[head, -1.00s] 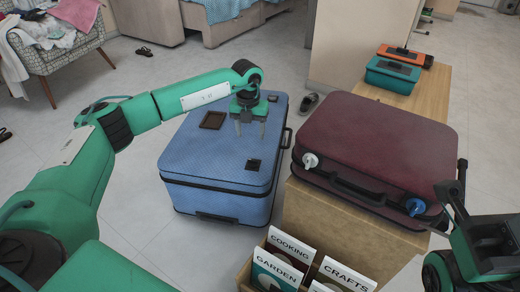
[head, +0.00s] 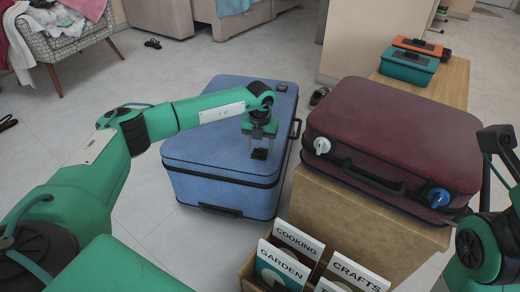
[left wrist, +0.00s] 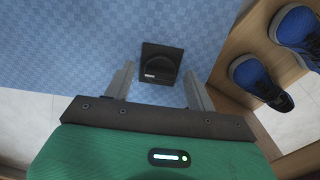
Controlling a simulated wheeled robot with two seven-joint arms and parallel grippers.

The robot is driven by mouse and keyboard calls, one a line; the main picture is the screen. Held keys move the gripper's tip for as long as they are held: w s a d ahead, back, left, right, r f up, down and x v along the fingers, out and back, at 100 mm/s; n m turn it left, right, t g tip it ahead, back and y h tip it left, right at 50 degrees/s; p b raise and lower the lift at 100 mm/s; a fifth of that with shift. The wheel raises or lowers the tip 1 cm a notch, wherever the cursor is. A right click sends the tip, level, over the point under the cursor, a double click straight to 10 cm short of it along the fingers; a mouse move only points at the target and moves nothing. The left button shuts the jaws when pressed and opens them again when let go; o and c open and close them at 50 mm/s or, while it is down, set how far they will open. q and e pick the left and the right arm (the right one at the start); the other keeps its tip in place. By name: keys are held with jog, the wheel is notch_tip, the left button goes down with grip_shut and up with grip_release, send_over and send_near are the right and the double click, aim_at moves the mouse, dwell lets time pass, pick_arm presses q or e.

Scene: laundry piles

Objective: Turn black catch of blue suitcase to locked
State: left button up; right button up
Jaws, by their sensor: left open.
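The blue suitcase (head: 215,190) lies flat on the floor, in the middle left of the head view. A square black catch (head: 259,154) sits near the front right of its lid. In the left wrist view the catch (left wrist: 160,63) shows a round knob with a raised bar across it and a small pale mark. My left gripper (head: 261,146) points down over this catch, open and empty. In the left wrist view its fingers stand apart, one either side of the catch. A second black catch (head: 281,87) is at the lid's far right corner.
A maroon suitcase (head: 395,125) with a white knob and a blue knob lies on a wooden stand (head: 325,205) to the right. A book crate (head: 247,272) stands in front. Blue shoes (left wrist: 257,78) sit in a wooden compartment. My right arm (head: 490,240) is at the right edge.

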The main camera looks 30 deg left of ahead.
pick_arm(q)
jog(key=shift+f, duration=0.15)
jog(key=shift+c, duration=0.3)
jog(key=c, duration=0.9)
